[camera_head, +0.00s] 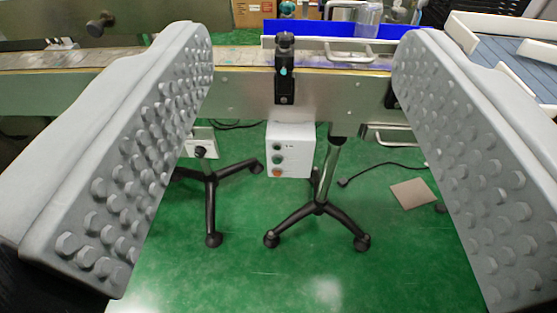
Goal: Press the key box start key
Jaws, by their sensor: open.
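The key box (299,155) is a small white box below the conveyor's front edge, near the middle of the head camera view. Its front carries a column of round keys: a dark one at the top, a green key (276,159) below it and an orange-red key (277,172) at the bottom. Labels on it are too small to read. My gripper (302,45) is open and empty, its two grey studded fingers wide apart at left and right. The box shows in the gap between them, farther away and untouched.
A conveyor (235,80) crosses behind the fingers, with a black clamp (285,70) on its front. Two black-footed stands (320,208) rest on the green floor (230,270). A cable and a brown plate (413,193) lie at right. The foreground floor is clear.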

